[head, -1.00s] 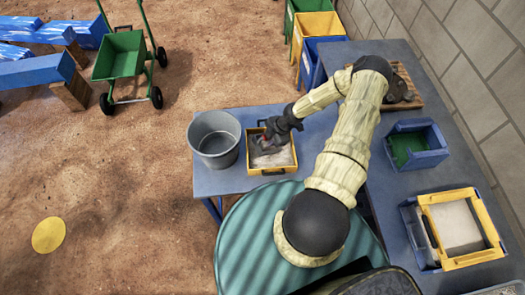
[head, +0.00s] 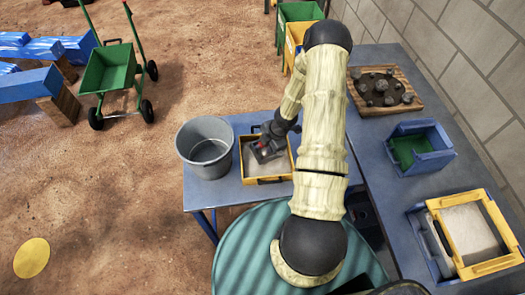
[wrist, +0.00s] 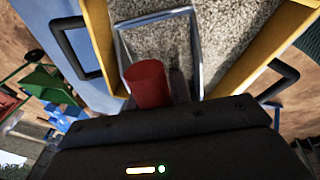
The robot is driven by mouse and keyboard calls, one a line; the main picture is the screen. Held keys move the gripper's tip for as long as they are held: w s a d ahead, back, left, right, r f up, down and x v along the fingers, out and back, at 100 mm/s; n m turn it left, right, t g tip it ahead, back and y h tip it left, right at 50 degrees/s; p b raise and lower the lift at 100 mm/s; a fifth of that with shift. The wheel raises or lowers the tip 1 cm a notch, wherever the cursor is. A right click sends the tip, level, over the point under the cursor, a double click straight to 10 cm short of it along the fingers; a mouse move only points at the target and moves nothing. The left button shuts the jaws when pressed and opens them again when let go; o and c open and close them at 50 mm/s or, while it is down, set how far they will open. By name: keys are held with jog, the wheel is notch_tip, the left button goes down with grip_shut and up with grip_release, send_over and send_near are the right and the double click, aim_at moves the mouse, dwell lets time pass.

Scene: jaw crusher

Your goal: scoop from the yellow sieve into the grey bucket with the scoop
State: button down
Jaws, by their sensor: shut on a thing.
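The yellow sieve (head: 243,165) is a yellow-framed tray with grey grit on the small blue table. It also fills much of the wrist view (wrist: 262,50), with black handles at its sides. My gripper (head: 274,136) is over the sieve, shut on the red handle (wrist: 148,84) of the scoop. The scoop (head: 268,152) has a metal-edged pan, tilted in the head view and inside the sieve's outline. Some grit shows within its rim in the wrist view, but I cannot tell whether it is in the pan. The grey bucket (head: 205,145) stands just left of the sieve and looks empty.
My arm covers the right of the sieve. A second yellow-framed sieve (head: 490,265), a blue bin with a green inside (head: 430,165) and a wooden board with stones (head: 370,108) are on the right-hand table. A green cart (head: 112,80) stands at the back left.

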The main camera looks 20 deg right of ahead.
jog(key=shift+d+f+h+b, duration=0.1)
jog(key=shift+f+h+b, duration=0.25)
jog(key=shift+b, duration=1.1)
jog(key=h+b, duration=0.1)
jog(key=b, duration=0.2)
jog(key=h+b, duration=0.1)
jog(key=b, duration=0.3)
jog(key=r+h+b, duration=0.1)
jog(key=b, duration=0.2)
jog(key=shift+a+b, duration=0.25)
jog(key=shift+b, duration=0.1)
jog(key=p+v, duration=0.4)
jog(key=w+p+v, duration=0.1)
jog(key=p+v, duration=0.1)
jog(key=shift+a+r+p, duration=0.25)
jog(key=shift+a+p, duration=0.1)
jog(key=shift+p, duration=0.05)
jog(key=shift+w, duration=0.15)
jog(key=shift+a, duration=0.1)
jog(key=shift+s, duration=0.25)
jog(key=shift+s+d, duration=0.15)
jog(key=shift+d, duration=0.1)
